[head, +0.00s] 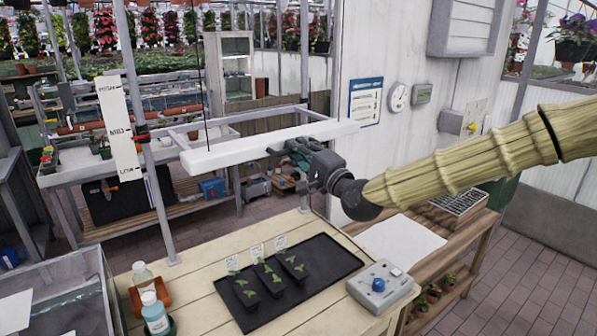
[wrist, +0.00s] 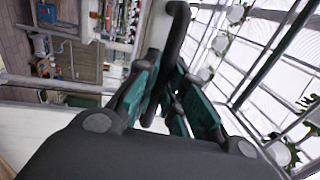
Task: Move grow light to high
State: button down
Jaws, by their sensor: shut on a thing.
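The grow light (head: 225,152) is a long white bar hanging on thin wires from a grey frame, above the potting table in the head view. A white scale board (head: 120,130) at left reads HIGH, MED and LOW from top to bottom. A red marker (head: 142,138) on the post sits near MED. My gripper (head: 285,147) is at the light's middle, shut on its dark handle. In the wrist view the dark handle (wrist: 178,25) runs between the green-padded fingers (wrist: 165,80). The exact contact is partly hidden by the fingers.
Below, the table (head: 205,275) holds a black tray (head: 325,258) with labelled seedling pots, bottles (head: 154,315) at left and a grey box with a blue knob (head: 382,285). Grey posts (head: 158,200) stand at left. The air between light and tray is clear.

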notch_tip(320, 180, up, 15)
jog(key=p, duration=0.1)
jog(key=shift+r, duration=0.15)
jog(key=c, duration=1.8)
grip_release()
jog(key=shift+r, duration=0.1)
jog(key=o, duration=0.3)
jog(key=shift+f, duration=0.2)
jog(key=v, duration=1.2)
jog(key=shift+d+r, duration=0.1)
